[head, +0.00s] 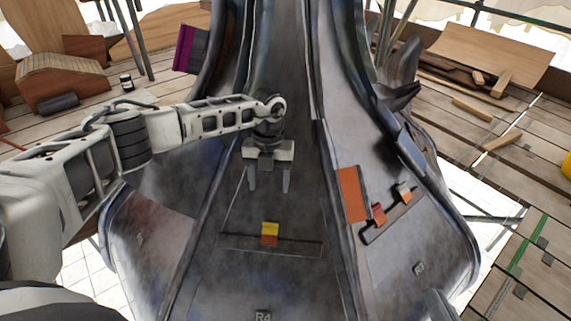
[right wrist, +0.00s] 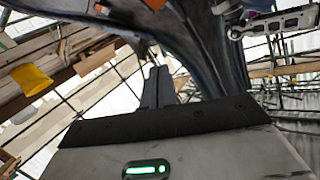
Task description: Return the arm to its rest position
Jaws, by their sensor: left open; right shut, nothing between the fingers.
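My left arm (head: 190,122) comes in from the left in the head view and reaches over the middle of the dark metal spire (head: 282,70). My left gripper (head: 268,189) points down in front of the spire's middle panel, its two fingers apart with nothing between them. Whether the fingertips touch the panel I cannot tell. My right gripper (right wrist: 156,74) shows in the right wrist view with its fingers together and empty, below the spire's flared edge. In the head view I cannot clearly make out the right gripper.
A ledge on the middle panel holds a yellow and orange block (head: 270,233). A ledge at right holds a red block (head: 379,213) and a whitish-orange one (head: 404,194). An orange plate (head: 352,194) is beside them. Wooden decking and scaffold poles surround the spire. A yellow object (right wrist: 31,79) shows left.

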